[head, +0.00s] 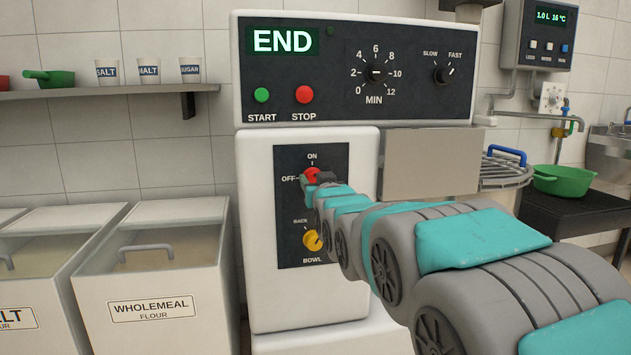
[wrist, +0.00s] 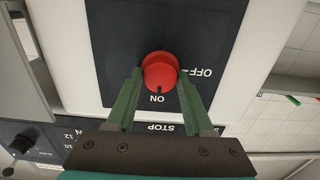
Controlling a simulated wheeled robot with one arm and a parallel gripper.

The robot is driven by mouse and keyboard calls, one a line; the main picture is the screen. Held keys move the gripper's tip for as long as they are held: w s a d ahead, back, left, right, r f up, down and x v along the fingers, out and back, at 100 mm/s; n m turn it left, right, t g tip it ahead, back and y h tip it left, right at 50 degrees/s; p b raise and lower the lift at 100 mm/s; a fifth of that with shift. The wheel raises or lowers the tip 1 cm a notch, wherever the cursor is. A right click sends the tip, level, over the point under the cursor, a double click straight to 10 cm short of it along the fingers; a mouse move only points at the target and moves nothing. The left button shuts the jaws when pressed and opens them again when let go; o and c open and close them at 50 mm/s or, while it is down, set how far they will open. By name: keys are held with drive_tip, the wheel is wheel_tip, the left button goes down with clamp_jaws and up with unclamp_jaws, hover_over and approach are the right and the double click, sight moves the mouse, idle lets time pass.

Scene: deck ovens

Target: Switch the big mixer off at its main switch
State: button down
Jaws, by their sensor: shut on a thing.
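The main switch is a red knob (head: 312,172) on the dark lower panel of the big mixer (head: 255,160), with ON printed above it and OFF to its left. In the wrist view, which is upside down, the red knob (wrist: 160,70) has its dark pointer mark towards ON. My gripper (wrist: 161,78) is shut on the knob, one green finger on each side. In the head view my gripper (head: 310,181) and arm hide part of the knob. The mixer's display (head: 283,41) reads END.
A yellow BOWL knob (head: 312,240) sits below the switch, close to my arm. Green START (head: 261,95) and red STOP (head: 304,94) buttons and a timer dial (head: 376,73) are above. Flour bins (head: 155,265) stand left; a green bowl (head: 563,181) is right.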

drive_tip(key=shift+n, duration=0.3)
drive_tip(key=n+b, duration=0.1)
drive_tip(key=n, duration=0.7)
drive_tip(key=shift+a, duration=0.1)
drive_tip(key=n, duration=0.4)
drive_tip(key=shift+f+n+p, duration=0.1)
drive_tip(key=shift+n+p, duration=0.25)
drive_tip(key=shift+n, duration=0.05)
drive_tip(key=shift+a+f+n, duration=0.1)
drive_tip(key=shift+n, duration=2.1)
drive_tip(key=shift+c, duration=1.5)
unclamp_jaws()
